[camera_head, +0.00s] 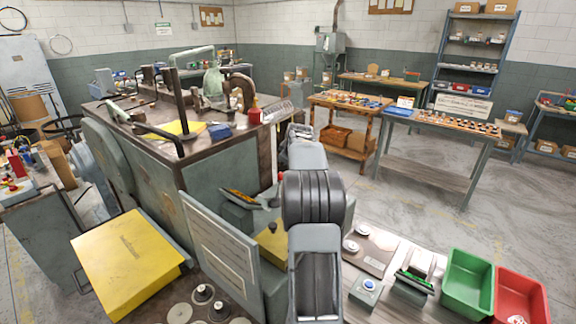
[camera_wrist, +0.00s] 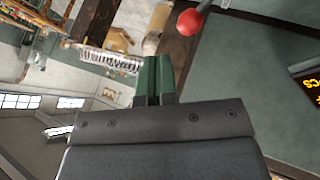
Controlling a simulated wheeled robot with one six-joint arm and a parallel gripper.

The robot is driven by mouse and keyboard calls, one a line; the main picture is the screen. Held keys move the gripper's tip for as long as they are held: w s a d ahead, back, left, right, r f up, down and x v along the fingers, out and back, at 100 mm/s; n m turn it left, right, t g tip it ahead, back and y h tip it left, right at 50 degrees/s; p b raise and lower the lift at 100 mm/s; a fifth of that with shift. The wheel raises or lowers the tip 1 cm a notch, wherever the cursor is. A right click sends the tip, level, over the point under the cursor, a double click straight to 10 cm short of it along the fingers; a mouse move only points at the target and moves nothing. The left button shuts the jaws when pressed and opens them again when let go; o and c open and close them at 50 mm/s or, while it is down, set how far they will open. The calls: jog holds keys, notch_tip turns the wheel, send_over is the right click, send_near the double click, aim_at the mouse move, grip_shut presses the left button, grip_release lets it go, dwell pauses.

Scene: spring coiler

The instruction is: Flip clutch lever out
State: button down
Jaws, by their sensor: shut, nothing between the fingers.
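A lever with a red ball knob (camera_wrist: 190,22) shows at the top of the wrist view, right of my fingertips, beside the machine's grey-green side panel (camera_wrist: 240,85). I take it for the clutch lever; its thin rod runs up out of the frame. My gripper (camera_wrist: 155,68) has its green fingers shut with nothing between them. The fingertips are apart from the knob in the picture; the depth between them is unclear. In the head view a small patch of red (camera_head: 281,178) shows beside my arm, perhaps the knob. My gripper is hidden there behind my arm.
The spring coiler's cabinet (camera_head: 150,190) stands left of my arm, with a yellow box (camera_head: 125,262) in front. A side bench holds a green bin (camera_head: 468,280) and a red bin (camera_head: 520,297). An amber display (camera_wrist: 308,88) is at the wrist view's right edge. Open floor (camera_head: 400,215) lies right.

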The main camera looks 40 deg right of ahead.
jog(key=shift+s+d+r+p, duration=0.25)
jog(key=shift+s+r, duration=0.15)
jog(key=shift+r, duration=0.35)
jog(key=shift+s+d+r+p, duration=0.15)
jog(key=shift+s+r+p, duration=0.15)
jog(key=shift+r, duration=0.45)
jog(key=s+a+r+m+y+b, duration=0.1)
jog(key=s+a+r, duration=0.15)
jog(key=a, duration=1.05)
jog(key=s+a+r+y+b, duration=0.1)
jog(key=s+a+y+b, duration=0.15)
jog(key=a, duration=1.15)
jog(key=s+a+f+m, duration=0.1)
jog(key=s+a+f, duration=0.3)
jog(key=s+a, duration=0.3)
jog(key=s+a+f+g+p, duration=0.1)
jog(key=s+a+f, duration=0.3)
jog(key=s+a, duration=0.3)
jog(key=s, duration=0.4)
jog(key=shift+s+f+m+g+p, duration=0.2)
jog(key=shift+f+m+g+p, duration=0.1)
jog(key=shift+f+m, duration=0.1)
jog(key=shift+a+y, duration=0.1)
jog(key=shift+y, duration=0.15)
